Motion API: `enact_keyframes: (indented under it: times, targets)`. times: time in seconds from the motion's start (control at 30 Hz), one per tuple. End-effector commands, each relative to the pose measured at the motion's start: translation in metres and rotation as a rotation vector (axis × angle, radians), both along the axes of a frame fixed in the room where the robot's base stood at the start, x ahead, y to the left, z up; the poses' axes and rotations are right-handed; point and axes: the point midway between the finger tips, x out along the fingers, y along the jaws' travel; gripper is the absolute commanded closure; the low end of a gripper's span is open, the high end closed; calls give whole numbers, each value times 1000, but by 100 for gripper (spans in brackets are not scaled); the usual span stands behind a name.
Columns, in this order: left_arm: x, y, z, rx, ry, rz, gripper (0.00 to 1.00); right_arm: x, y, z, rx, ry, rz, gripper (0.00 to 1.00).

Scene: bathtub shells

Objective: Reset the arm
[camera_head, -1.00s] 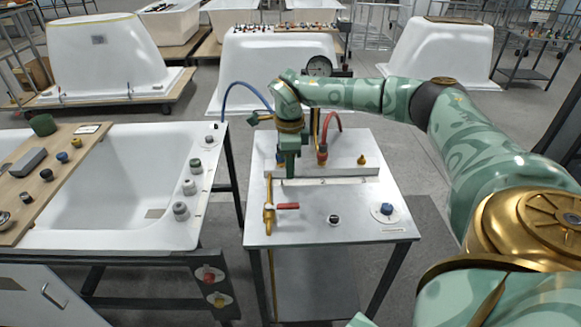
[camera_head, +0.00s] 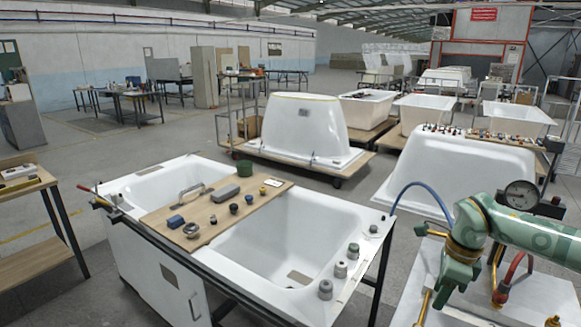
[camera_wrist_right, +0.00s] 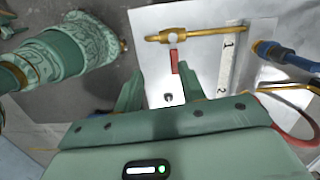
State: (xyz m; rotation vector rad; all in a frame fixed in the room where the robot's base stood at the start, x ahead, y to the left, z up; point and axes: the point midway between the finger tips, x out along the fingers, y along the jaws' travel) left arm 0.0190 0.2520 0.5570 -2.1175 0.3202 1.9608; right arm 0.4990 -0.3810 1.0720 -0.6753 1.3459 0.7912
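My right gripper (camera_head: 440,298) is at the lower right in the head view, low over the metal test table (camera_head: 535,290). Its fingers point down and their tips are hard to make out there. In the right wrist view the gripper (camera_wrist_right: 160,92) shows two green fingers standing apart with nothing between them. Past them lies the table top with a brass pipe valve (camera_wrist_right: 182,35) and its red handle (camera_wrist_right: 176,62). The fingers look clear of the valve. My left gripper is in neither view now.
A pressure gauge (camera_head: 521,195) and a blue hose (camera_head: 408,186) stand close behind my right wrist. A white bathtub (camera_head: 265,240) with a wooden board (camera_head: 165,213) of small parts is left of the table. More tub shells (camera_head: 300,128) stand behind on trolleys.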

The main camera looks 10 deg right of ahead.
Motion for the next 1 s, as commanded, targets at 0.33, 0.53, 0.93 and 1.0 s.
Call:
enact_keyframes:
  times: [0.33,0.53,0.93,1.0]
  targets:
    - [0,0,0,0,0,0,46,-36,298,-11,923,-194,61,60]
    - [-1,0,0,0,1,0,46,-49,357,82,1695,-207,-616,60]
    - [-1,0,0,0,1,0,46,-112,149,-32,1729,-217,-2515,60]
    - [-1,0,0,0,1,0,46,-137,131,-51,-1625,238,2672,60]
